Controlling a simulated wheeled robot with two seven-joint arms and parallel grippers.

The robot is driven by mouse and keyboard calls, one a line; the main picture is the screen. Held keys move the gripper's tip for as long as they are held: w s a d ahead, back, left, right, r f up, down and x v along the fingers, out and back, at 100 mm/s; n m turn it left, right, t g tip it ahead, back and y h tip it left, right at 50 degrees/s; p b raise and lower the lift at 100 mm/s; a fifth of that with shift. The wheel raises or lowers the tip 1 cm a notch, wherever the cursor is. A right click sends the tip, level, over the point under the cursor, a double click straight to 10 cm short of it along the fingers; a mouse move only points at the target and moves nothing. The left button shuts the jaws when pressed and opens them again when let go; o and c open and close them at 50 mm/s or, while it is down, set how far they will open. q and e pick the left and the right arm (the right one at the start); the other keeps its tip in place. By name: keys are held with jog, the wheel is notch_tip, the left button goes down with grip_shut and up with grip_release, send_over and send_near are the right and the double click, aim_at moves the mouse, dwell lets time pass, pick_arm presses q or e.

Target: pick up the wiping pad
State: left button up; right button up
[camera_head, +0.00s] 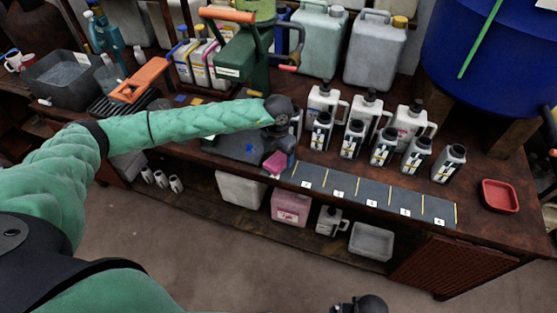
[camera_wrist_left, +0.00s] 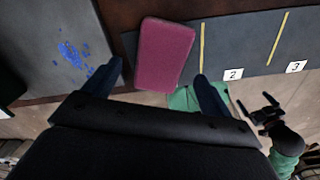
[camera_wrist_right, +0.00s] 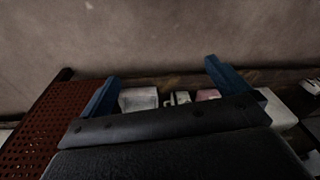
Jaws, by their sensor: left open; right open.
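The wiping pad (camera_wrist_left: 165,54) is a pink-red rounded block. In the left wrist view it lies at the table's front edge, at the left end of the numbered dark strip, just beyond and between my left fingers. In the head view the pad (camera_head: 275,162) shows pink right beside my left gripper (camera_head: 280,150), partly hidden by it. My left gripper also shows in the left wrist view (camera_wrist_left: 160,85), open and empty, its fingers apart on either side of the pad's near end. My right gripper (camera_wrist_right: 160,80) is open and empty, low in front of the bench, facing the floor and lower shelf.
A dark mat with blue bits (camera_wrist_left: 70,45) lies left of the pad. The numbered strip (camera_head: 375,195) runs right along the front edge, with several small bottles (camera_head: 383,146) behind it. A red tray (camera_head: 499,196) sits at the right. Containers stand on the lower shelf (camera_head: 195,205).

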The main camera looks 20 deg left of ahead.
aim_at(279, 162)
pick_arm(q)
notch_tip(279, 162, down, 3)
jog(key=shift+r+p, duration=0.1)
jog(key=shift+p, duration=0.4)
pick_arm(e)
jog(key=f, duration=0.3)
jog(key=s+f, duration=0.1)
jog(key=f, duration=0.1)
jog(key=shift+d+f, duration=0.15)
jog(key=shift+d, duration=0.1)
pick_arm(q)
jog(key=c, duration=1.2)
jog(key=shift+o, duration=0.2)
